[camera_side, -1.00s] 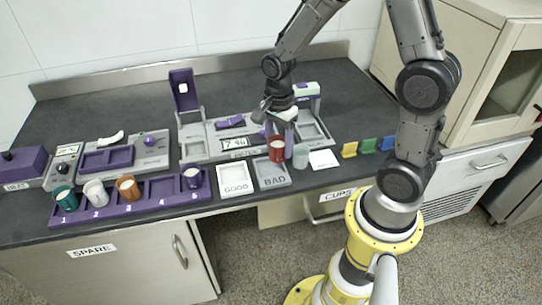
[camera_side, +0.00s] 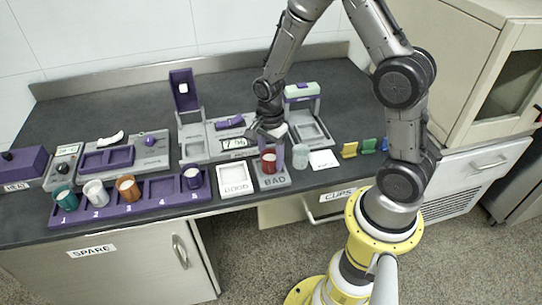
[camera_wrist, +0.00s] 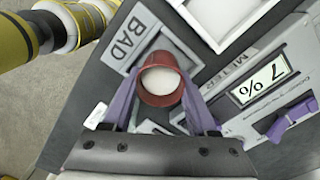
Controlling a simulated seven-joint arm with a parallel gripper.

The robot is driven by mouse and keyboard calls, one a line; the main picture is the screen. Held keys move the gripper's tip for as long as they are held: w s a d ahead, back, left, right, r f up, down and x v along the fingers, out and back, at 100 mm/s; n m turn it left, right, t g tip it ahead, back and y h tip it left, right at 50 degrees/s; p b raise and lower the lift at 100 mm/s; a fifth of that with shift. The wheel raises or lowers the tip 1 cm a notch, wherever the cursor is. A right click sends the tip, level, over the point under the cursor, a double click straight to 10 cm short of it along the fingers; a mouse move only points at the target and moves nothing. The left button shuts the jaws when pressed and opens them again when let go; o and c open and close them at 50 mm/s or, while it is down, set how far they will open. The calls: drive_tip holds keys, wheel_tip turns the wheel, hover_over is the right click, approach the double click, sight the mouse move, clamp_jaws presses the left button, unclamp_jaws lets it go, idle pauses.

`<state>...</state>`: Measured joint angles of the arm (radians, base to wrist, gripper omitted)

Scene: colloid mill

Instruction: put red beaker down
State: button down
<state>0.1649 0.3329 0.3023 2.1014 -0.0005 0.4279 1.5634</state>
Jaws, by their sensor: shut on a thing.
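The red beaker (camera_side: 269,163) has white contents and stays upright between the purple fingers of my gripper (camera_wrist: 160,88). My gripper is shut on it. In the side view the beaker is over the back part of the grey BAD tray (camera_side: 274,182). In the wrist view the red beaker (camera_wrist: 160,93) covers one end of the BAD tray (camera_wrist: 128,38). I cannot tell whether its base touches the tray.
The white GOOD tray (camera_side: 233,178) lies just left of the BAD tray. A pale glass beaker (camera_side: 301,156) stands close on the right. The meter (camera_side: 234,143) is behind, showing 7 %. A purple numbered rack (camera_side: 130,208) with several cups stands further left.

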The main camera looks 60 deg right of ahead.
drive_tip(key=shift+c, duration=1)
unclamp_jaws()
wheel_tip(320, 180, up, 12)
drive_tip(key=s+a+r+n+t, duration=0.2)
drive_tip(key=s+r+n+t, duration=0.1)
drive_tip(key=s+r+n, duration=0.3)
drive_tip(key=s+a+r+n+t, duration=0.2)
drive_tip(key=s+r+n, duration=0.4)
drive_tip(key=s+n, duration=0.4)
drive_tip(key=shift+a+n+t, duration=0.4)
drive_tip(key=shift+a+n, duration=0.3)
drive_tip(key=shift+n, duration=1.2)
